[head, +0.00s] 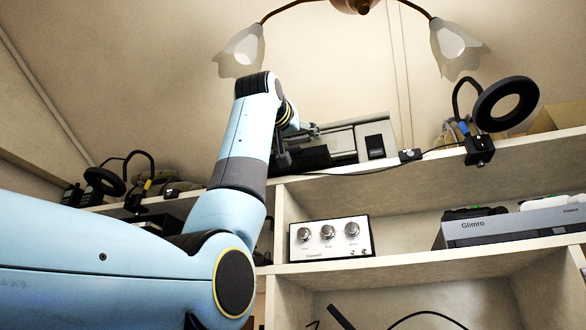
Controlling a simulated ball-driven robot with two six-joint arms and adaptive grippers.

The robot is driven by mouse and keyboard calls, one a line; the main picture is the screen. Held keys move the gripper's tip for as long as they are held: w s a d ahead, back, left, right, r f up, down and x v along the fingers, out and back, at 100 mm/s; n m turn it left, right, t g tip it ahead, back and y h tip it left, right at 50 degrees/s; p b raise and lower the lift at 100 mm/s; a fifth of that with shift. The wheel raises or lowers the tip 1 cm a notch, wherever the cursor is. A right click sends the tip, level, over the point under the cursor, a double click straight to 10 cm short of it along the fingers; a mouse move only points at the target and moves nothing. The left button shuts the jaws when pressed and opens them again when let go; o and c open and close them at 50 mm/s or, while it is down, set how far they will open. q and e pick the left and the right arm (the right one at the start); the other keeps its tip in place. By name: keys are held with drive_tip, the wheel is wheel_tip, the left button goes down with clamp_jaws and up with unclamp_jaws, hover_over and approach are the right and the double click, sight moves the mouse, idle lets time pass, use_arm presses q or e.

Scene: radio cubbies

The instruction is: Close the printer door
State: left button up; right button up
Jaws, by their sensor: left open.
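The printer (345,143), a grey-beige box with a dark panel at its right front, stands on the top shelf. A dark opening or flap (303,159) shows low at its left front. I cannot tell how far the printer door is open, as my left arm and gripper cover that side. My left gripper (299,144) is open and in front of the printer's left part. I cannot tell whether it touches the printer. My right gripper is not in view.
A black ring lamp (505,104) stands right of the printer, and another (105,181) stands far left. A white three-knob box (330,238) and a grey Glimro device (512,224) sit on the middle shelf. Two lamp shades hang above. A cable runs along the top shelf edge.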

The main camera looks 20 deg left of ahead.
use_arm(q)
drive_tip(key=v, duration=1.2)
drive_tip(key=shift+w+f, duration=0.1)
